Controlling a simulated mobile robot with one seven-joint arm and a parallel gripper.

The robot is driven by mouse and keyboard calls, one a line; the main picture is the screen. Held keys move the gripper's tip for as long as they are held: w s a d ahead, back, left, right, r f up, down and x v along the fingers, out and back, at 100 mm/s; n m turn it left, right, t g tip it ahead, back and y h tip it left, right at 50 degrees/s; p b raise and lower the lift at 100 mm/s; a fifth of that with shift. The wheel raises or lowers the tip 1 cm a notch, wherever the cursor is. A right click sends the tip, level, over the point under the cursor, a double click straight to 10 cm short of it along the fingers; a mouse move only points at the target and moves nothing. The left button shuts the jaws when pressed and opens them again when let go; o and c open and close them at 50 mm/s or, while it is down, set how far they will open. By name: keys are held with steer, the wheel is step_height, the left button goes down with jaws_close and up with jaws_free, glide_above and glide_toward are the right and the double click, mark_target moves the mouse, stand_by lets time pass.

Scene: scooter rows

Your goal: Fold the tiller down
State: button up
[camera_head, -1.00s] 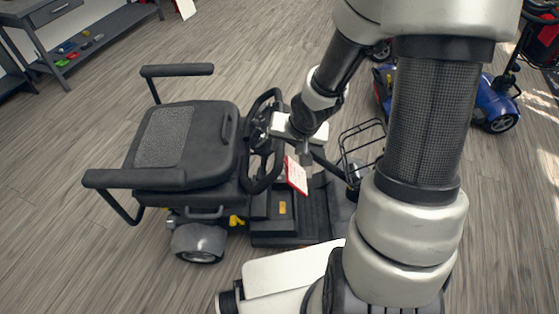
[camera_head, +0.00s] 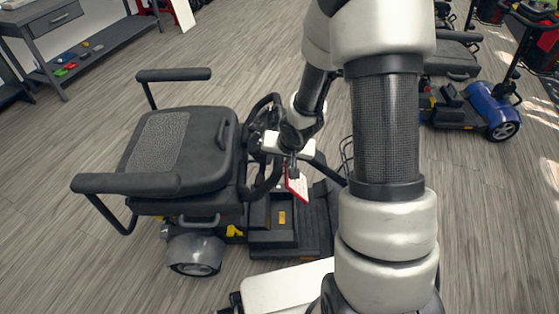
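The scooter with a black seat (camera_head: 178,145) stands left of my arm. Its tiller (camera_head: 262,184) shows as black loop handles right beside the seat's front edge, leaning toward the seat. A red-edged white tag (camera_head: 298,186) hangs near the tiller head. My gripper (camera_head: 292,167) is at the tiller head, just right of the loop handles, pointing down. Its fingers are small and dark against the tiller, so I cannot tell whether they are open or touching it. My arm hides the lower tiller and most of the front basket (camera_head: 346,152).
A grey workbench (camera_head: 75,45) with small coloured parts stands at the upper left. A blue scooter (camera_head: 484,105) and others are parked at the upper right. The wooden floor left of and behind the black-seated scooter is clear.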

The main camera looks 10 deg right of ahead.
jaws_close()
steer(key=d+r+p, duration=0.2)
steer(key=p, duration=0.1)
steer(key=shift+s+d, duration=0.25)
steer(key=shift+o, duration=1.5)
jaws_free()
steer(key=p+v, duration=0.9)
steer(key=v, duration=0.8)
steer(key=shift+a+r+p, duration=0.15)
steer(key=shift+r+p, duration=0.1)
steer(key=shift+p, duration=0.1)
